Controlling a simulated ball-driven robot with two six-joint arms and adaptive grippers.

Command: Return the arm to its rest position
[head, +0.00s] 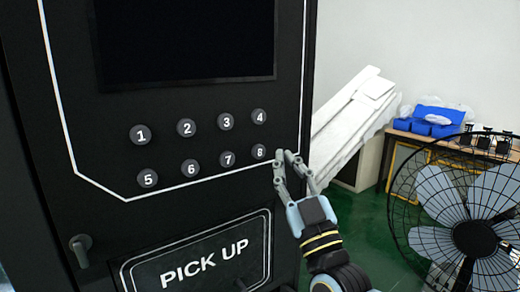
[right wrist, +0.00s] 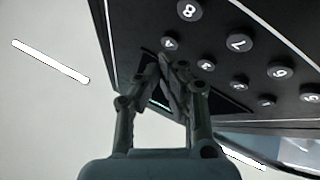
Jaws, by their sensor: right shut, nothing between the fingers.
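My right gripper (head: 283,158) is shut and empty in the head view, with its fingertips in front of the black vending machine (head: 110,220), just right of and below the button marked 8 (head: 258,151). In the right wrist view the shut fingers (right wrist: 165,62) reach toward the machine's keypad, with the buttons 8 (right wrist: 187,10) and 7 (right wrist: 238,42) beside them. I cannot tell whether the fingertips touch the panel. My left gripper is not in view.
The pick-up door (head: 195,255) is low on the machine, with a small handle (head: 80,248) to its left. A large fan (head: 474,238) stands at the right. Behind it is a wooden table (head: 450,142) with blue boxes (head: 432,121) and bottles. Some green floor is open between.

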